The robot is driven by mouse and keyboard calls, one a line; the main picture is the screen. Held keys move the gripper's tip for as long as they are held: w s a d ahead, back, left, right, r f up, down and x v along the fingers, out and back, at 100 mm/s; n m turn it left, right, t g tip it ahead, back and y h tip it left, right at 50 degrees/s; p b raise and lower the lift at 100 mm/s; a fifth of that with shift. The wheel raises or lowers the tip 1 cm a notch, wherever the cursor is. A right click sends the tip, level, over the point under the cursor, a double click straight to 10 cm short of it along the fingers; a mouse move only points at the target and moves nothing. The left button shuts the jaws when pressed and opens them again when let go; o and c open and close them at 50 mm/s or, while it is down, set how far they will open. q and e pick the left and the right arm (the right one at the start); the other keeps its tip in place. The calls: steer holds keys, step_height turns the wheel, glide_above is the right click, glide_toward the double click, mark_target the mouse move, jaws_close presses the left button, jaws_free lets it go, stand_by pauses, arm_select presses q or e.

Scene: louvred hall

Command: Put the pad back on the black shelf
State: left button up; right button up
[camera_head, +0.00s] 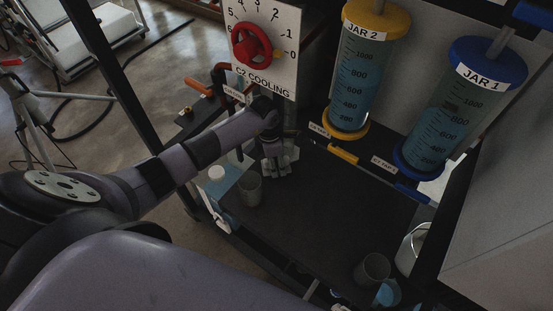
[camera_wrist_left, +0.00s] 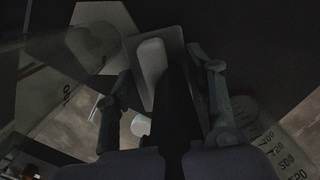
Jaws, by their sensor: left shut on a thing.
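My left gripper (camera_head: 275,168) points down over the back left part of the black shelf (camera_head: 325,200). In the left wrist view its two fingers are shut on the pad (camera_wrist_left: 152,62), a grey slab with a paler rounded face, held between the fingertips. In the head view the pad is mostly hidden by the gripper and too dark to make out. I cannot tell whether the pad touches the shelf. My right gripper is not in view.
A grey cup (camera_head: 250,188) stands close to my left gripper, and another cup (camera_head: 372,269) stands at the shelf's front right. Jar 2 (camera_head: 350,95) and Jar 1 (camera_head: 442,120) rise behind. A red-knobbed cooling panel (camera_head: 268,75) stands behind the arm. The shelf's middle is clear.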

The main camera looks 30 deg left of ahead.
arm_select(q)
steer(key=shift+f, duration=0.1)
steer(key=o, duration=0.6)
steer(key=shift+f, duration=0.1)
steer(key=o, duration=0.5)
steer(key=shift+r, duration=0.35)
steer(key=r, duration=0.7)
steer(key=shift+s+a, duration=0.25)
steer(key=shift+a, duration=0.15)
